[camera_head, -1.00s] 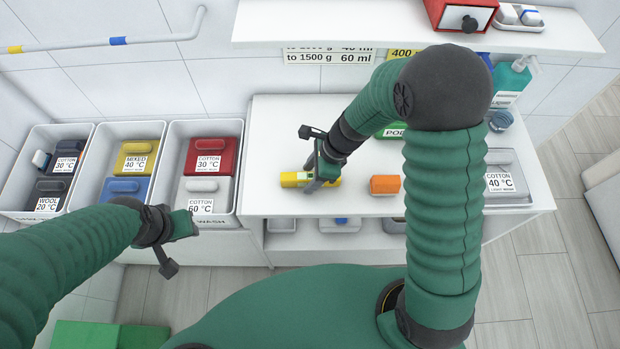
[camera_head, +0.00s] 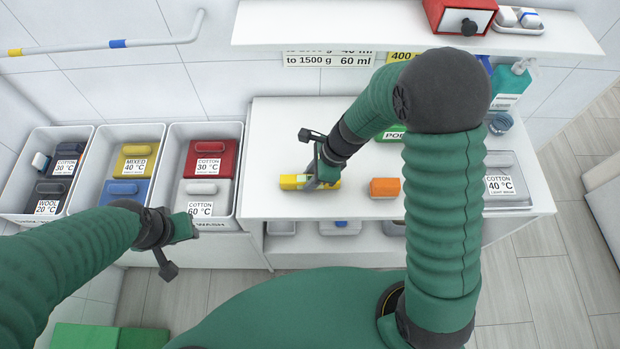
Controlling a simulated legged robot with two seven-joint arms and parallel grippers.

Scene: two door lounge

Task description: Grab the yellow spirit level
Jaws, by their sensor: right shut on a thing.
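The yellow spirit level (camera_head: 292,182) lies on the white counter (camera_head: 275,140), left of an orange block. My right gripper (camera_head: 316,181) reaches down over it and is shut on it near its middle. The level still appears to be at counter height; I cannot tell whether it is lifted. The fingers cover part of it. My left gripper (camera_head: 178,240) hangs at the lower left, in front of the bins, away from the level. Its fingertips are too unclear to tell their opening.
The orange block (camera_head: 384,187) sits close to the right of the level. Several white bins (camera_head: 229,160) with coloured labelled items stand at the left. A shelf (camera_head: 350,30) with a red box (camera_head: 460,15) runs above the counter. The counter's left part is clear.

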